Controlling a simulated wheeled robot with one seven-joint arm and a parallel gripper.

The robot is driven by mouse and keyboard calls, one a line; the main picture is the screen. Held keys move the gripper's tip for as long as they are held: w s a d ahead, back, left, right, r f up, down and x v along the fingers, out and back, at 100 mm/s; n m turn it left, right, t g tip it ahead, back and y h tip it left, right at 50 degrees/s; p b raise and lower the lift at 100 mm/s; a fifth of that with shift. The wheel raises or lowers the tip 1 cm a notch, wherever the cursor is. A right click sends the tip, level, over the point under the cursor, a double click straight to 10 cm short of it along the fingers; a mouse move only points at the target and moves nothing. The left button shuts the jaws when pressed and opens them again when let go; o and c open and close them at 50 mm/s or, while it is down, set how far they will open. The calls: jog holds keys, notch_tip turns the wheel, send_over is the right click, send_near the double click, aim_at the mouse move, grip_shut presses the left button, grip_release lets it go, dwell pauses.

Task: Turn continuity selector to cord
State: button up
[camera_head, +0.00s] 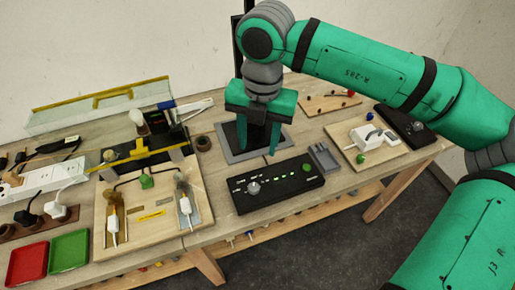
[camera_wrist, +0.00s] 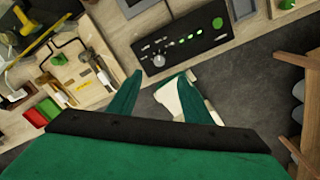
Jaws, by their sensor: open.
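The continuity selector is a grey round knob (camera_head: 254,188) on the left part of a black tester box (camera_head: 290,200) near the table's front edge. The box has a row of lit green marks and a green button at its right end. In the wrist view the knob (camera_wrist: 159,60) sits at the lower left of the box (camera_wrist: 205,22). The knob's pointer direction is too small to tell. My gripper (camera_head: 258,152) is open and empty, with green fingers pointing down behind the box. In the wrist view its fingertips (camera_wrist: 160,74) are spread apart near the knob, not touching it.
A wooden board (camera_head: 165,225) with wired fittings lies left of the box. Red (camera_head: 27,264) and green (camera_head: 69,250) trays sit at the far left. A grey tray (camera_head: 323,157) stands beyond the box's right end. A white device (camera_head: 367,136) lies further right.

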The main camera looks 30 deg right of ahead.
notch_tip(320, 180, up, 7)
jog(key=shift+s+f, duration=0.15)
jog(key=shift+d, duration=0.1)
